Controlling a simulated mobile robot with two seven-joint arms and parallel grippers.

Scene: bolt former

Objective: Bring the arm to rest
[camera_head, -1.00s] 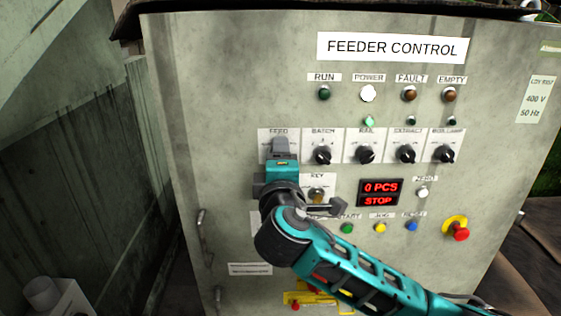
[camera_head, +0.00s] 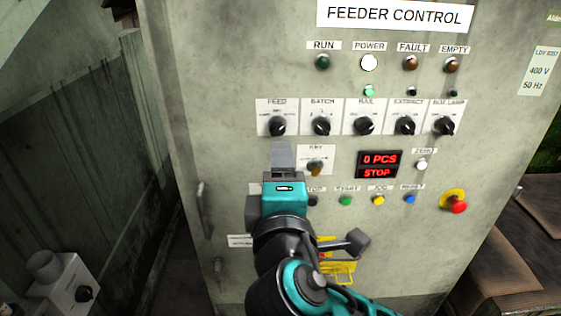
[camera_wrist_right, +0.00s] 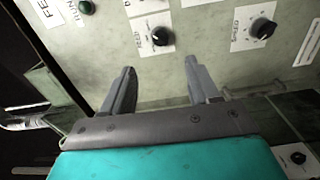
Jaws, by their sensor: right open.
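My right gripper (camera_head: 282,158) is in the head view, in front of the left part of the feeder control panel (camera_head: 225,110). Its fingers appear below the FEED knob (camera_head: 277,126) and left of the KEY switch (camera_head: 315,167). In the right wrist view the gripper (camera_wrist_right: 160,72) has its two fingers apart with nothing between them. A black knob (camera_wrist_right: 161,36) shows beyond the gap, apart from the fingers. My left gripper is not in view.
A row of black knobs, including BATCH (camera_head: 321,127), runs across the panel. A display (camera_head: 379,164) reads 0 PCS STOP. Coloured buttons and a red emergency stop (camera_head: 459,206) sit lower. The POWER lamp (camera_head: 369,62) is lit white. A handle (camera_head: 203,200) juts out at left.

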